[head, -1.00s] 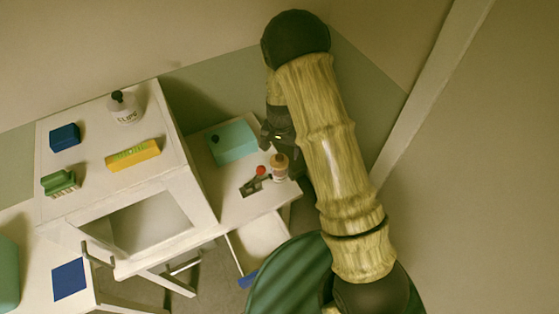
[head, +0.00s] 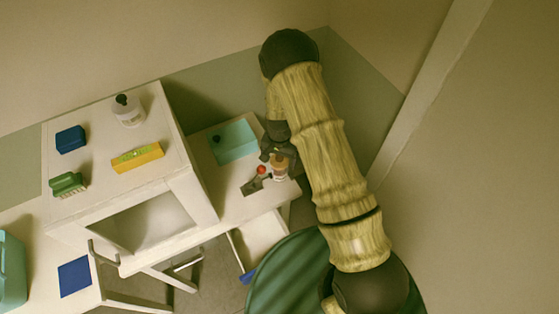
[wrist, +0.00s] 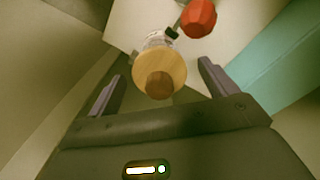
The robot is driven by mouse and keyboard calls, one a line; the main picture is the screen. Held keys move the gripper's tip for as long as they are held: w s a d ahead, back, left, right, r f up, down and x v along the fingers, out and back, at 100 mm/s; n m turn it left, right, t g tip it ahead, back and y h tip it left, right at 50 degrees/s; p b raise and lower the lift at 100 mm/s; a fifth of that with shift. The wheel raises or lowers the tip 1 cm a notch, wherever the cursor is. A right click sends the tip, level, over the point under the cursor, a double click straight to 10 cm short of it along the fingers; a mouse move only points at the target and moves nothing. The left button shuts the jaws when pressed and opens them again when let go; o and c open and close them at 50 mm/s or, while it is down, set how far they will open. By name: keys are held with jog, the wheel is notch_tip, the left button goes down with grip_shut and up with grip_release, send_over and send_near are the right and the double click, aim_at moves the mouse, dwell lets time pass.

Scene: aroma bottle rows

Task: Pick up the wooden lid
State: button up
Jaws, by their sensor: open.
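The wooden lid (wrist: 160,75) is a round, light wood disc with a darker brown knob. It sits on top of a small bottle (wrist: 158,38) with a pale label. In the head view the bottle (head: 280,172) stands near the right end of the low white table, partly covered by my gripper (head: 278,155). In the wrist view my gripper (wrist: 158,88) is open, with one finger on each side of the lid. The fingers are apart from the lid, and nothing is held.
A red ball-topped lever (head: 261,170) on a dark base stands close beside the bottle; its red knob also shows in the wrist view (wrist: 198,18). A teal tray (head: 237,141) lies behind. A white cabinet (head: 190,185) stands left, with several items on top.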

aim_at(279, 157)
jog(key=c, duration=1.1)
jog(key=shift+r, duration=0.1)
notch_tip(279, 157, up, 10)
jog(key=b, duration=0.3)
